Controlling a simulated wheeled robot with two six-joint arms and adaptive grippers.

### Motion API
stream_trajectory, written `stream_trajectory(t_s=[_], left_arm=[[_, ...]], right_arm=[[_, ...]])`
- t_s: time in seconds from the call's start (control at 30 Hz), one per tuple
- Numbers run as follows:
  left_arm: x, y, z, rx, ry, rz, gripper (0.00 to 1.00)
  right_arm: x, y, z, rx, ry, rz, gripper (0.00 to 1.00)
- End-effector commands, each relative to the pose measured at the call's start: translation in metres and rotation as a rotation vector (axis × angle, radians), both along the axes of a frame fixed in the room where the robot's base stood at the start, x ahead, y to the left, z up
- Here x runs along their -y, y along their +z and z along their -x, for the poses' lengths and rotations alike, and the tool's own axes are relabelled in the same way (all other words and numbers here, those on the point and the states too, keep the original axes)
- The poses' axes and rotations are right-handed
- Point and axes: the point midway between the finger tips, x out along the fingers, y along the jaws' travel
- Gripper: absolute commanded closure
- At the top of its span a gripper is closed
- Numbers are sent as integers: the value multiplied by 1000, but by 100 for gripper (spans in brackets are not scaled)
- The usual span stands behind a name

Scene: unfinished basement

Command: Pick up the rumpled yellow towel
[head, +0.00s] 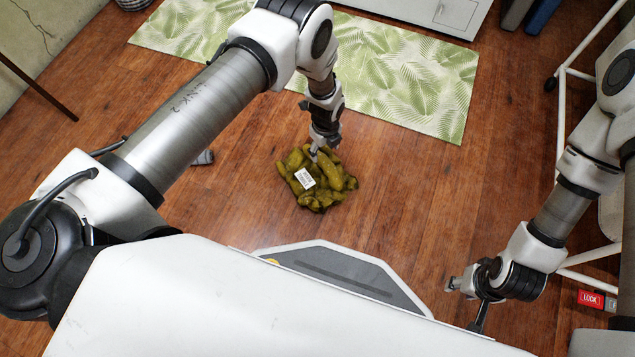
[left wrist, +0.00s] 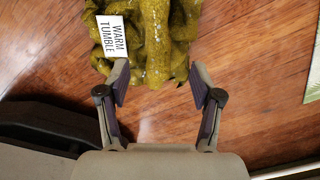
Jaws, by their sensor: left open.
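The rumpled yellow towel (head: 322,187) lies bunched on the wooden floor in the head view, olive-yellow with a white tag. In the left wrist view the towel (left wrist: 155,40) fills the top middle, and its tag reads "WARM TUMBLE". My left gripper (head: 316,152) is above the towel's far edge in the head view. In the left wrist view its two fingers (left wrist: 159,80) are spread apart, with towel folds between and beyond the tips. Whether the tips touch the cloth is unclear. My right gripper (head: 467,302) is at the lower right, away from the towel, its fingers apart and empty.
A green leaf-patterned rug (head: 410,85) lies beyond the towel. A white cabinet (head: 425,12) stands at the back. A white tubular frame (head: 562,100) stands at the right, near my right arm. Bare wooden floor surrounds the towel.

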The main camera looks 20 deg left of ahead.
Motion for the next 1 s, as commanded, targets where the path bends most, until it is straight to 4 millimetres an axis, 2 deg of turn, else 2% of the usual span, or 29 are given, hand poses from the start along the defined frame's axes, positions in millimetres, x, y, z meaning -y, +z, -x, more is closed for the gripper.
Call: stream_trajectory(t_s=[0.03, 0.17, 0.33, 0.4, 1.0], left_arm=[[0, -11, 1, -1, -2, 0, 34], [0, -26, 2, -1, 1, 0, 34], [-1, -59, 5, -1, 2, 0, 34], [-1, -68, 5, 0, 2, 0, 34], [-1, -71, 5, 0, 4, 0, 34]], right_arm=[[0, -7, 0, 0, 0, 0, 60], [0, -17, 0, 0, 0, 0, 60], [0, -46, 0, 0, 0, 0, 60], [0, -51, 0, 1, -2, 0, 60], [0, -49, -1, 2, -4, 0, 60]])
